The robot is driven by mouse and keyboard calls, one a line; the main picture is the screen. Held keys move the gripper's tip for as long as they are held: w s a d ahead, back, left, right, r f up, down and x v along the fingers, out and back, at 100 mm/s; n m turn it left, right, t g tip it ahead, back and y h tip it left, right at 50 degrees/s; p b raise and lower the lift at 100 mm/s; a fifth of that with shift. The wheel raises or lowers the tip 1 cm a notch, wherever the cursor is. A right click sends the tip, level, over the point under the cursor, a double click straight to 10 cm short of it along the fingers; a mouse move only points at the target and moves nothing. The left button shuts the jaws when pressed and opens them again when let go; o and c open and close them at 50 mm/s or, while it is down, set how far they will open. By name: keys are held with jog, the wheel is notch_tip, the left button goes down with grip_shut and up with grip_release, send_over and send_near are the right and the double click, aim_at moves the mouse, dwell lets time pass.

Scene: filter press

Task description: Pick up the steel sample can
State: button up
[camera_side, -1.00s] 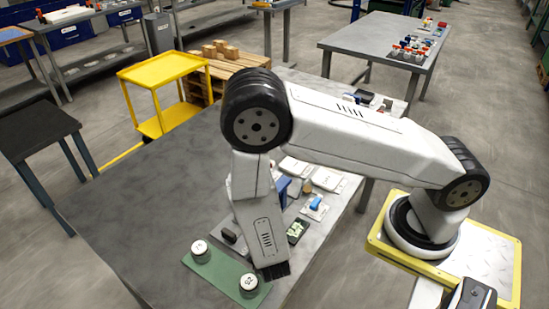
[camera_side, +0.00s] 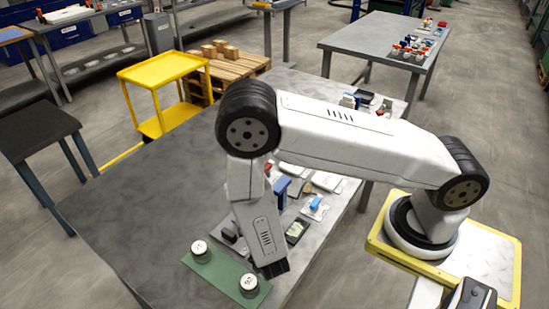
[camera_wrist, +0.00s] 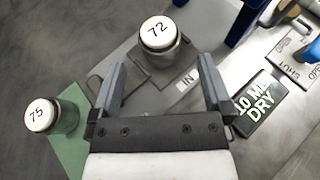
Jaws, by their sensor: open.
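A steel can with a white lid marked 72 (camera_wrist: 159,36) stands upright in the wrist view, just beyond my fingertips and roughly centred between them. It stands on a grey plate beside an "IN" label (camera_wrist: 187,82). My gripper (camera_wrist: 161,66) is open and empty, one finger to each side of the gap. A second can, marked 75 (camera_wrist: 42,115), stands left of my gripper at the green mat (camera_wrist: 73,150). In the side view, my gripper (camera_side: 274,268) is low over the bench, and two white-lidded cans (camera_side: 199,249) (camera_side: 249,284) show on the mat. I cannot tell where can 72 is there.
Blue-handled equipment (camera_wrist: 238,20) and a "SHUT/OPEN" plate (camera_wrist: 292,55) are farther right. The bench's left part (camera_side: 125,200) is clear. A yellow cart (camera_side: 160,68) stands behind it.

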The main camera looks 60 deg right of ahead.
jog(key=shift+x, duration=2.65)
jog(key=c, duration=1.3)
jog(key=shift+c, duration=0.2)
jog(key=shift+r, duration=0.15)
jog(key=shift+r, duration=4.85)
